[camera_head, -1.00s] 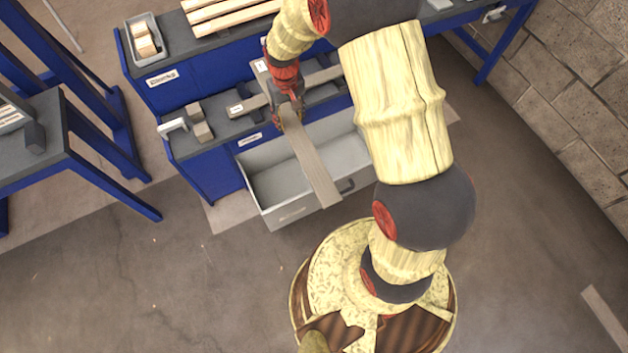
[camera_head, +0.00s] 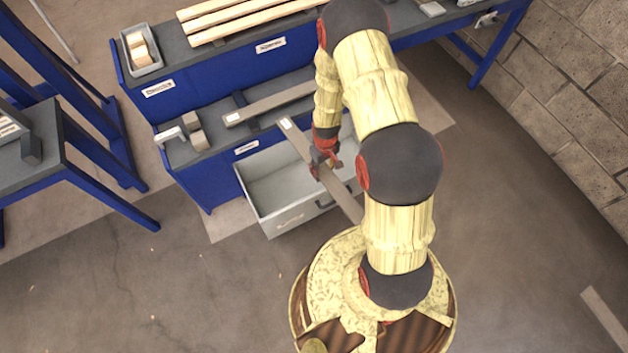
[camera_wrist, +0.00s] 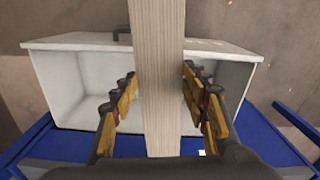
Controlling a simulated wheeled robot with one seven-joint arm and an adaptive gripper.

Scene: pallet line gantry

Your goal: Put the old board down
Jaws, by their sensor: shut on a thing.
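The old board (camera_head: 345,197) is a long, narrow grey-brown plank with a pale label at its far end. My gripper (camera_head: 322,168) is shut on it near its middle and holds it slantwise above the open grey drawer (camera_head: 268,196). In the wrist view the board (camera_wrist: 158,70) runs lengthwise between the two fingers of my gripper (camera_wrist: 160,100), across the drawer (camera_wrist: 85,42). The drawer's visible inside is empty, and part of it is hidden by the board and my arm.
Another board (camera_head: 272,103) lies on the lower dark bench top behind the drawer. Small blocks (camera_head: 195,130) stand at its left. Pale planks (camera_head: 235,18) and a grey bin (camera_head: 140,50) are on the higher bench. A blue-legged table (camera_head: 105,150) stands left. Floor in front is clear.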

